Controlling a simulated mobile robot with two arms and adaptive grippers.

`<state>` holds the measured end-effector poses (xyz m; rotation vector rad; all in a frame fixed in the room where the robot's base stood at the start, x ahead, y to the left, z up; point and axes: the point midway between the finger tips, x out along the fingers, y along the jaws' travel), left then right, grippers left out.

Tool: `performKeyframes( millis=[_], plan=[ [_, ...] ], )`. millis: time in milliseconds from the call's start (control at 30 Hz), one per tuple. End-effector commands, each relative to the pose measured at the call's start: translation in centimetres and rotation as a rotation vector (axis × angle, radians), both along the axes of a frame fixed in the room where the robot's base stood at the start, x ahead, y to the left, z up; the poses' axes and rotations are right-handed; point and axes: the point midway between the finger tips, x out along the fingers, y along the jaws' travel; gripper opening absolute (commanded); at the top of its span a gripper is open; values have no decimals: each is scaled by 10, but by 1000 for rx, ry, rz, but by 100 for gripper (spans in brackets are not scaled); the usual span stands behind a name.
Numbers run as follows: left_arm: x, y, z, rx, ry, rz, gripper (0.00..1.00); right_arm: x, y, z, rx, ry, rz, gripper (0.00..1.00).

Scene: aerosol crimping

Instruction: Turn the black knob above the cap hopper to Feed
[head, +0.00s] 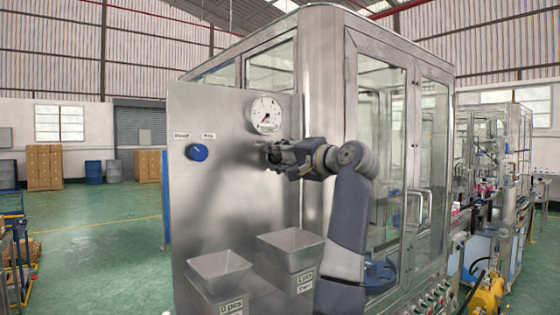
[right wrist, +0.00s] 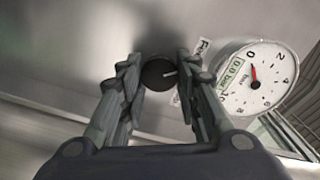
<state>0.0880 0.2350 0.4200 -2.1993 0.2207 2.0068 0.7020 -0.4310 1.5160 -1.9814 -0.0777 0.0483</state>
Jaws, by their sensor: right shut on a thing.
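The black knob (right wrist: 158,75) shows between the fingertips of my right gripper (right wrist: 160,72) in the right wrist view. The fingers lie on both sides of it and are shut on it. A white pointer mark on the knob points to the right in that view, towards a partly covered label (right wrist: 204,50). In the head view my right gripper (head: 268,153) is at the steel panel below the gauge and hides the knob. Two steel hoppers, a left one (head: 219,267) and a right one (head: 291,243), stand lower down; their labels are hard to read. My left gripper is not in view.
A round white gauge (head: 265,114) sits just above my right gripper, close beside it in the wrist view. A blue knob (head: 197,152) with two labels is to the left on the same panel (head: 200,210). A glazed steel cabinet (head: 385,130) stands to the right.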

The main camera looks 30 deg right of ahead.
Motion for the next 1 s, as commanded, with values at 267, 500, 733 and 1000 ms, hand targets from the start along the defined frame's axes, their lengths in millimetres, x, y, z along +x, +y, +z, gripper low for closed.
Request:
performKeyframes(
  millis=[267, 500, 733, 1000],
  plan=[
    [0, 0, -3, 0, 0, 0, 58, 1, 1, -5, -124, 2, 4, 6],
    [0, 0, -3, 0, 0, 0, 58, 2, 1, -5, -162, -1, 4, 7],
    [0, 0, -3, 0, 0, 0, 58, 2, 1, -5, -167, 0, 5, 6],
    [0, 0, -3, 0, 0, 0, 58, 2, 1, -5, -165, -1, 4, 51]
  ],
)
